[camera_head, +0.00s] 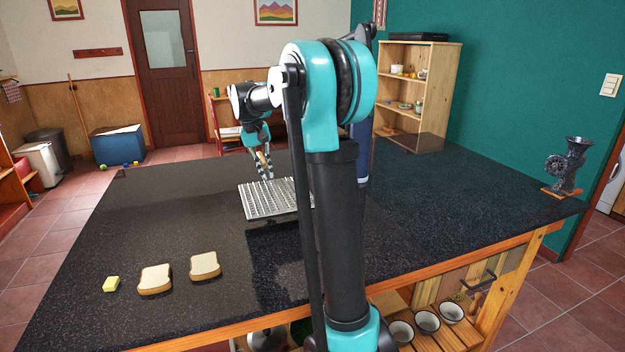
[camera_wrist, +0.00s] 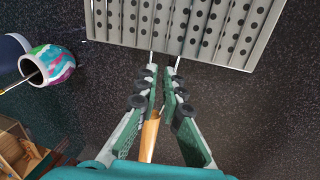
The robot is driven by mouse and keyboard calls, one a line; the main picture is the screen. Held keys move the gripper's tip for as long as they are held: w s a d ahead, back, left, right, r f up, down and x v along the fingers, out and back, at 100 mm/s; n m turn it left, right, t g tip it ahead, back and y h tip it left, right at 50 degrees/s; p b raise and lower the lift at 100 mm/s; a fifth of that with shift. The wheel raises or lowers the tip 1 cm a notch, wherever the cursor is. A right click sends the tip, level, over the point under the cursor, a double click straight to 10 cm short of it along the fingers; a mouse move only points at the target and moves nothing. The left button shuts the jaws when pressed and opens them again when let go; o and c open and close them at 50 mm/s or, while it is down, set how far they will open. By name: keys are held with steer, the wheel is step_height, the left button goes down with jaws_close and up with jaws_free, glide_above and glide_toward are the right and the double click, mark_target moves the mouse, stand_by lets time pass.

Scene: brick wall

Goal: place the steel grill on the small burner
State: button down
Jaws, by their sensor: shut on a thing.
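The steel grill (camera_head: 266,200) is a ridged, perforated metal plate over the far middle of the dark counter, partly hidden by my arm. It also shows at the top of the wrist view (camera_wrist: 180,25), with wire rods and a wooden handle (camera_wrist: 149,138) running back between my fingers. My gripper (camera_head: 264,176) points down behind the plate, its fingers closed on the grill's handle; the fingers also show in the wrist view (camera_wrist: 165,78). I cannot tell whether the plate touches the counter. I cannot make out the small burner for certain; my arm hides part of the counter.
A dark blue cylinder (camera_head: 363,165) stands right of the grill, partly behind my arm. A colourful painted pot (camera_wrist: 50,65) holds a stick. A grinder (camera_head: 568,165) stands far right. The left counter is clear.

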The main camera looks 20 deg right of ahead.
steer(key=w+d+f, duration=0.1)
steer(key=w+d, duration=0.1)
steer(key=w+d+f, duration=0.4)
steer(key=d, duration=0.1)
steer(key=shift+w, duration=0.4)
steer(key=shift+w+d+f, duration=1.25)
steer(key=shift+w+f, duration=0.05)
steer(key=shift+w, duration=0.05)
steer(key=c, duration=1.7)
jaws_free()
